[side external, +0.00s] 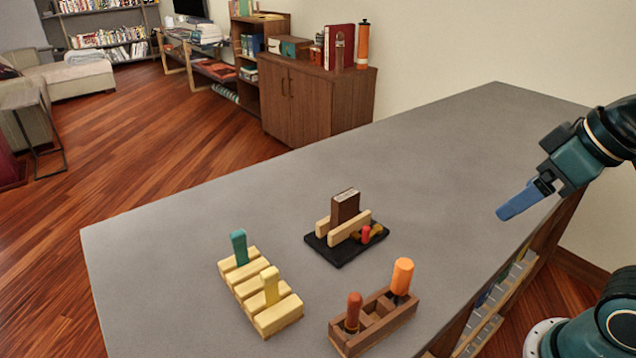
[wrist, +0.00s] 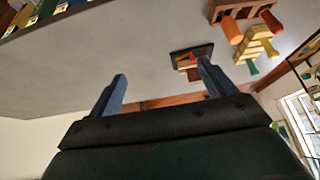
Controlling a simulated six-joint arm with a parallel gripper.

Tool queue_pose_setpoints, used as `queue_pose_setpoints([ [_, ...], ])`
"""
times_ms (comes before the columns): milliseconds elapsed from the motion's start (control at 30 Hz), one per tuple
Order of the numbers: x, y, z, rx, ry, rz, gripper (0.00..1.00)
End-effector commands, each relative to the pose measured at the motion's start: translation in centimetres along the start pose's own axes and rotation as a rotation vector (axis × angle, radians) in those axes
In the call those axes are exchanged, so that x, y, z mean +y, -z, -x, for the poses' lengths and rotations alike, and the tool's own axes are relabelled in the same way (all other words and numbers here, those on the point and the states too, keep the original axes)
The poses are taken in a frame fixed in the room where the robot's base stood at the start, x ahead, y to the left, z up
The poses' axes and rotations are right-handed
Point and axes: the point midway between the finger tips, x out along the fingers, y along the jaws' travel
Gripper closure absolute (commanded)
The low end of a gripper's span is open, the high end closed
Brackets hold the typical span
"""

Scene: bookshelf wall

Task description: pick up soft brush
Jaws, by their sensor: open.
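My gripper (side external: 524,198) hangs above the table's right edge in the side view. In the wrist view my gripper (wrist: 162,82) shows two blue fingers spread apart with nothing between them. I cannot tell which item is the soft brush. A brown wooden rack (side external: 376,322) holds an orange-handled tool (side external: 402,277) and a red-brown-handled tool (side external: 353,312) upright. A pale yellow slotted rack (side external: 279,317) holds a teal handle (side external: 239,247) and a yellow handle (side external: 270,285). The handles' lower ends are hidden. My gripper is apart from all of them.
A black base (side external: 340,254) carries a dark brown block (side external: 345,206) between pale wooden bars, with a small red piece (side external: 366,234) beside them. The grey table (side external: 440,160) is clear behind the racks. A wooden cabinet (side external: 300,105) stands beyond the table.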

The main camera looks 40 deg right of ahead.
Motion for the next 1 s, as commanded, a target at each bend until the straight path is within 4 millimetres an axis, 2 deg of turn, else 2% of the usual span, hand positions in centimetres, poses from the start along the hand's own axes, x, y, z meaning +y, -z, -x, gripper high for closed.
queue_pose_setpoints([
  [33, 0.0, 0.0, 0.0, 0.000, 0.000, 0.001, 0.28],
  [200, 0.0, 0.0, 0.0, 0.000, 0.001, 0.003, 0.55],
  [667, -0.7, 0.7, 0.0, -0.017, 0.019, 0.066, 0.55],
  [867, -2.8, 2.6, -0.1, -0.066, 0.076, 0.269, 0.55],
  [1000, -5.3, 4.4, -0.5, -0.112, 0.138, 0.483, 0.55],
])
